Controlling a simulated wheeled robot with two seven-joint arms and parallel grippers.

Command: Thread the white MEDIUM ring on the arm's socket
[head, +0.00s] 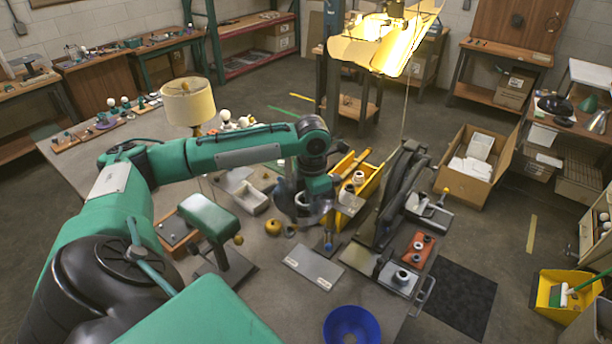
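My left gripper (302,216) points down at the end of the green arm, over the middle of the bench. Its fingers are small and dark here, so whether they are open or hold anything is unclear. Small white ring-like parts (358,177) sit at the yellow bin just right of the gripper. Another pale ring-like part (402,276) is on a grey block at the bench's right side. I cannot tell which one is the medium ring. A blue-tipped upright part (328,243) stands just below and right of the gripper; I cannot make out a socket on it. My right gripper is not visible.
A tall dark fixture (398,195) stands right of the yellow bin (369,182). A green-headed stand (208,216) is to the left. A grey plate (314,264) and blue bowl (352,326) lie in front. A lit lamp (385,40) hangs above. Bare bench shows around the plate.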

